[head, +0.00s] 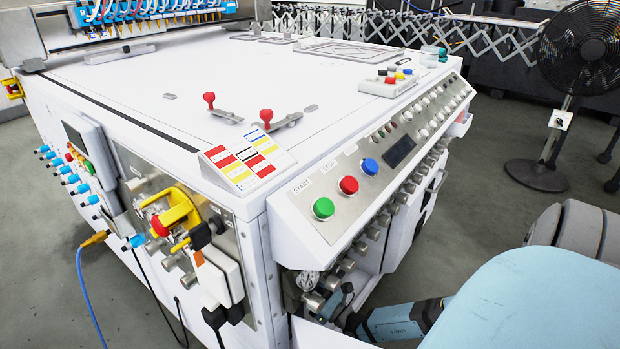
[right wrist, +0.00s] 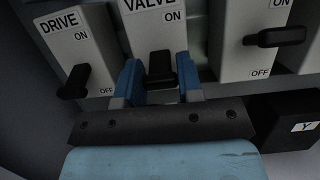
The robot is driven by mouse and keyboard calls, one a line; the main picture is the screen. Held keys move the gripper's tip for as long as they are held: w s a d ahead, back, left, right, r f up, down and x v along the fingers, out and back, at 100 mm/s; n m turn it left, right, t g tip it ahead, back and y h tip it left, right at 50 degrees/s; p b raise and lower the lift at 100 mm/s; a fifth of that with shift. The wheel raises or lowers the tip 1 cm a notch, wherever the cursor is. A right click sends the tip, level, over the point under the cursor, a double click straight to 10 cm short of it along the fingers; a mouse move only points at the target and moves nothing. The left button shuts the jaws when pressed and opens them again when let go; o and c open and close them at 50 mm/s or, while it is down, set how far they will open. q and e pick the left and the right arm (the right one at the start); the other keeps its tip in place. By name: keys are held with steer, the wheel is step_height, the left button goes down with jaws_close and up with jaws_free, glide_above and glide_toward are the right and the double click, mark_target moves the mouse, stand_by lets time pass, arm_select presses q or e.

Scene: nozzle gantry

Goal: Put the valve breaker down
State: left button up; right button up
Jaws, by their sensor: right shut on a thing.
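The valve breaker is a light grey box (right wrist: 152,34) labelled VALVE and ON, with a black lever (right wrist: 161,66) in the right wrist view. My right gripper (right wrist: 159,73) has its blue fingers on both sides of that lever and is shut on it. The lever stands out toward the camera below the ON mark. Any OFF mark on this box is hidden by the gripper. In the head view my right gripper (head: 340,301) is low under the sloped control panel, and the breaker cannot be made out there. My left gripper is not in view.
The drive breaker (right wrist: 77,57) is close on the left, with its lever low. Another breaker (right wrist: 248,46) is close on the right, its lever sticking out. The control panel (head: 388,165) overhangs my right gripper.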

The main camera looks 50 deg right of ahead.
stand_by(0.3)
steer(key=o, duration=0.9)
steer(key=shift+o, duration=0.2)
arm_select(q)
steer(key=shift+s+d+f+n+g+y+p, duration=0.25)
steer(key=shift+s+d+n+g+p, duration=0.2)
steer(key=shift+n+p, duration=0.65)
arm_select(e)
steer(key=v, duration=1.3)
steer(key=shift+s+f, duration=0.3)
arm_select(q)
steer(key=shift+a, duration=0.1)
